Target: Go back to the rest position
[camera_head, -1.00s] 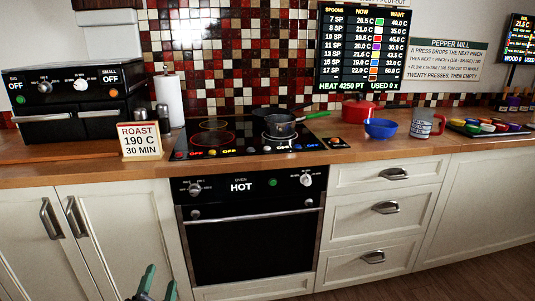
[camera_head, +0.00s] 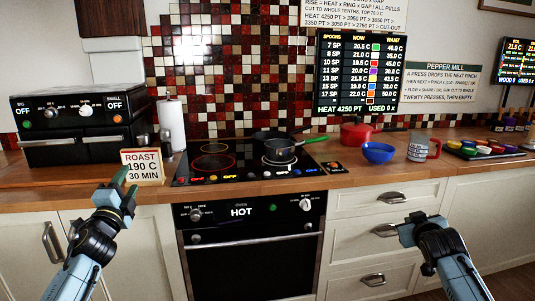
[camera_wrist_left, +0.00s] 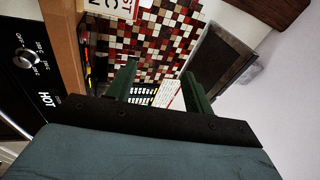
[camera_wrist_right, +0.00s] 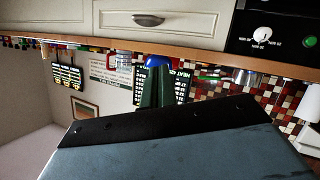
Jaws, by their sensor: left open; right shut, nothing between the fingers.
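My left gripper (camera_head: 122,188) is raised in front of the counter at the left in the head view, below the roast sign. Its two green fingers stand apart and empty in the left wrist view (camera_wrist_left: 160,85). My right gripper (camera_head: 411,222) is in front of the drawers at the right in the head view. Its fingers are together with nothing between them in the right wrist view (camera_wrist_right: 157,88). Neither gripper touches anything that I can see.
The oven (camera_head: 255,260) is below. The space between my arms is clear.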

